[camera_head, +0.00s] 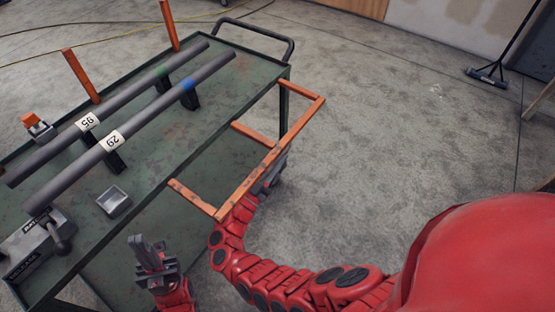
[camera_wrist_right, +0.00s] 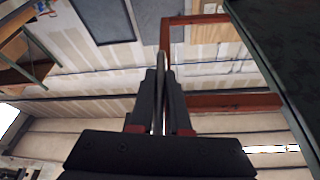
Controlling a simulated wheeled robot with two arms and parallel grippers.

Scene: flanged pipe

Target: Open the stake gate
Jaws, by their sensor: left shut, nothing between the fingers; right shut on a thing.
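The orange stake gate (camera_head: 284,144) is a worn frame with a long outer rail and several crossbars. It juts out from the right side of the green cart (camera_head: 222,125). Its exact tilt is hard to tell. My right gripper (camera_head: 273,176) is shut on the gate at its outer rail; the grip itself is partly hidden. In the right wrist view my fingers (camera_wrist_right: 162,105) are together, and rust-orange gate bars (camera_wrist_right: 235,102) show behind and right of them. My left gripper (camera_head: 146,248) is shut and empty, near the cart's front right edge, apart from the gate.
Two grey pipes marked 95 (camera_head: 140,100) and 29 (camera_head: 150,120) rest on cart supports. Orange stakes (camera_head: 81,76) stand on the far side.

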